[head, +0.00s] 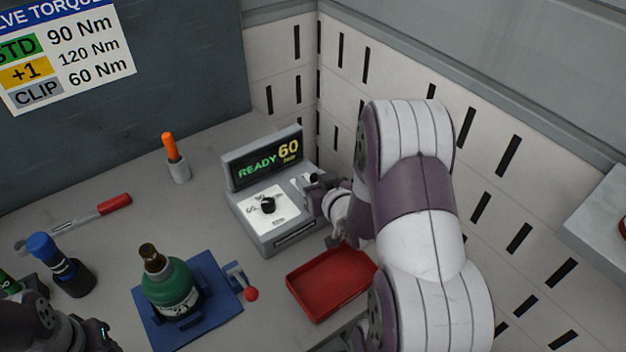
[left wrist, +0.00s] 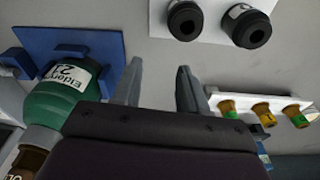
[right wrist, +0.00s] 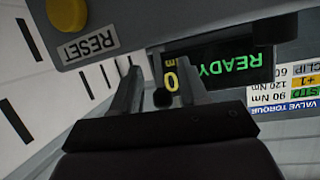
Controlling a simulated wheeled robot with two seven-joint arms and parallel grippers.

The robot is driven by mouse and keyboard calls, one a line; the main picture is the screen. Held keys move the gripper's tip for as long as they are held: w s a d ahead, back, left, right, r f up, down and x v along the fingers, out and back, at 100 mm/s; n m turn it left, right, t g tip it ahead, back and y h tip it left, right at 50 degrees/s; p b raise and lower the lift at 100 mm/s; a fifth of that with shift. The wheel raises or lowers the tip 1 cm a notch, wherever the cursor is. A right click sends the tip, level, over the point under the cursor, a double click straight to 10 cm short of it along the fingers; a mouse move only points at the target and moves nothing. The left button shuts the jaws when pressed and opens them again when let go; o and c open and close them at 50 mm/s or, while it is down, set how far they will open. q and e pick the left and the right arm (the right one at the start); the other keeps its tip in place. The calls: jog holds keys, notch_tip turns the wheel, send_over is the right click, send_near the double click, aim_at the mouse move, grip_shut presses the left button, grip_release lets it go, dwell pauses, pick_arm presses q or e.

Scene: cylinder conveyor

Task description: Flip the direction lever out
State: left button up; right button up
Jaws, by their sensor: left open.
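The grey console (head: 272,232) stands at the back with its display reading READY 60. A black dial (head: 267,205) sits on its white panel. My right gripper (head: 312,186) is at the console's right end, over the panel's right part. In the right wrist view its fingers (right wrist: 148,80) are apart, with a small dark round knob (right wrist: 163,99) between them, perhaps the direction lever's end. I cannot tell whether they touch it. The lever's body is hidden. My left gripper (left wrist: 160,78) is open and empty, beside the green bottle (left wrist: 82,90).
The green bottle (head: 172,288) stands in a blue fixture (head: 215,322) with a red-ball lever (head: 250,294). A red tray (head: 318,310) lies in front of the console. A yellow button (right wrist: 67,13) marked RESET shows close by. The slotted wall (head: 345,60) is behind my right arm.

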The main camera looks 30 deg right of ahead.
jog(key=d+v, duration=0.1)
jog(key=v, duration=1.1)
jog(key=shift+s+a, duration=0.35)
jog(key=shift+a, duration=0.2)
